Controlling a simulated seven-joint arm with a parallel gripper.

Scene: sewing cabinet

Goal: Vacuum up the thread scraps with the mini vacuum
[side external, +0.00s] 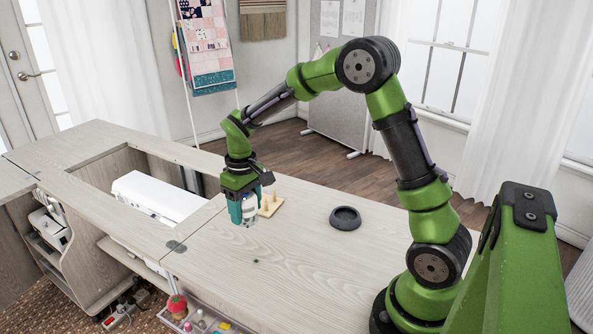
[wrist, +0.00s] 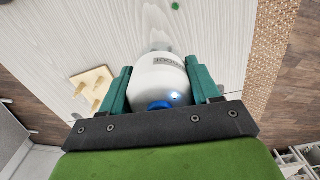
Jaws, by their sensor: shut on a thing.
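My gripper (side external: 243,213) is above the cabinet top, left of the middle. In the wrist view its teal fingers (wrist: 158,66) are shut on the mini vacuum (wrist: 160,78), a rounded white body with a blue part at the near end. The vacuum (side external: 251,213) hangs between the fingers in the side view; its lower end is near the wooden top, and I cannot tell if it touches. A small dark spot of thread scraps (side external: 256,261) lies on the top, apart from the vacuum. In the wrist view a small green bit of scraps (wrist: 176,6) shows at the top edge.
A wooden peg stand (side external: 270,206) stands close beside my gripper, also in the wrist view (wrist: 92,86). A dark round dish (side external: 345,218) sits farther right. A white machine (side external: 158,200) lies in the cabinet opening at left. The front right of the cabinet top (side external: 310,275) is clear.

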